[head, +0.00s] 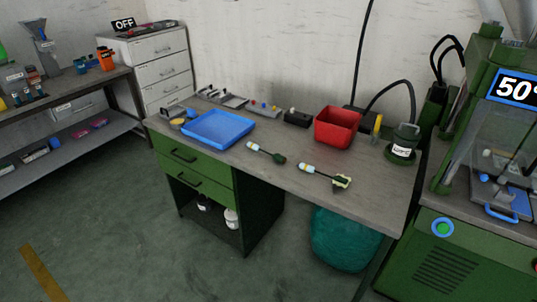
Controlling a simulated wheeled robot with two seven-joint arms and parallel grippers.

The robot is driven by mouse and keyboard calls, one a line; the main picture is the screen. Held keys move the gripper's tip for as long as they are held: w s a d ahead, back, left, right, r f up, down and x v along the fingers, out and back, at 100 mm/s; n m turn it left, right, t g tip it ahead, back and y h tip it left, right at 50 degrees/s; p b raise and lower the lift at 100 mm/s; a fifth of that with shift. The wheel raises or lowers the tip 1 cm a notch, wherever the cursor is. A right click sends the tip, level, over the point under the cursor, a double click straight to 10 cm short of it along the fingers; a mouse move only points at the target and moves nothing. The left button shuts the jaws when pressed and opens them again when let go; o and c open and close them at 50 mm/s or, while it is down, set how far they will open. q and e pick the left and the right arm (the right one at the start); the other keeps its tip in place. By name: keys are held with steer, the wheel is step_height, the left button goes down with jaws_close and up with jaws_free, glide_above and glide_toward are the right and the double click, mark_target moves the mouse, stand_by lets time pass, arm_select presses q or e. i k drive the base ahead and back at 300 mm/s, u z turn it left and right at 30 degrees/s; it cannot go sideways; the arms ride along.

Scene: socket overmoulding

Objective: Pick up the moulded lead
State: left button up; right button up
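Two short lead-like pieces lie on the grey workbench (290,178). One lead (265,152) has a pale, blue-banded end at the left and a dark green end at the right. The other lead (324,175) lies nearer the front edge, with a similar pale and blue end and a dark end edged in cream. I cannot tell for certain which is the moulded lead. Neither of my grippers is in view.
A blue tray (218,128) lies left of the leads. A red bin (337,125) and a green pot (403,145) stand behind them. A green machine (470,245) with a "50°" display stands at right. Bench surface around the leads is clear.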

mark_target(279, 158)
steer(key=u, duration=0.55)
steer(key=k, duration=0.65)
steer(key=u, duration=0.85)
steer(key=i, duration=1.4)
steer(key=z, duration=0.45)
steer(key=i, duration=1.65)
steer(key=z, duration=1.15)
